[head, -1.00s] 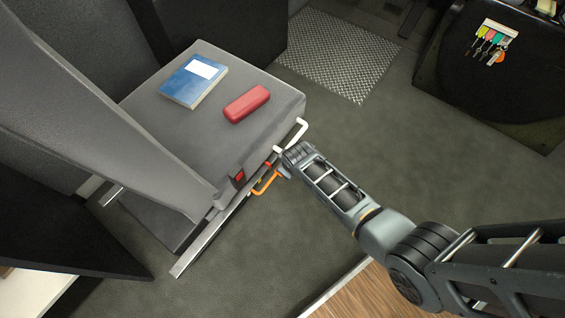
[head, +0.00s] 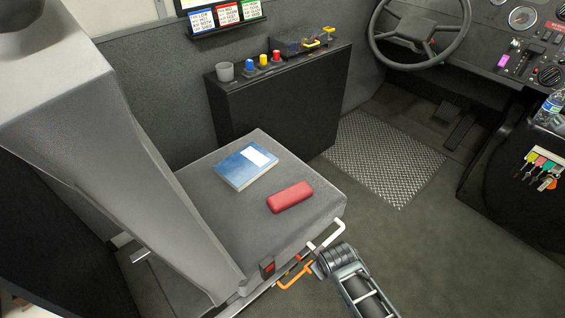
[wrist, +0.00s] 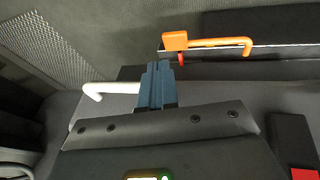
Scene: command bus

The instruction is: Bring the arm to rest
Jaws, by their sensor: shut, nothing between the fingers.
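My gripper (wrist: 157,84) is shut and empty in the wrist view, its blue-grey fingers pressed together. In the head view the arm's end (head: 337,260) is beside the front edge of the grey seat (head: 225,207), and the fingertips are mostly hidden there. In the wrist view, an orange lever (wrist: 215,43) is to the right of the fingers and a white lever (wrist: 110,88) to the left. Both levers also show in the head view, the orange one (head: 293,275) low and the white one (head: 330,238) higher. Whether the fingers touch anything is unclear.
A blue book (head: 240,172) and a red case (head: 290,197) lie on the seat. A dark cabinet (head: 285,115) holds a grey cup (head: 225,70) and coloured knobs. The steering wheel (head: 420,30) is at upper right. The floor (head: 440,240) to the right is clear.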

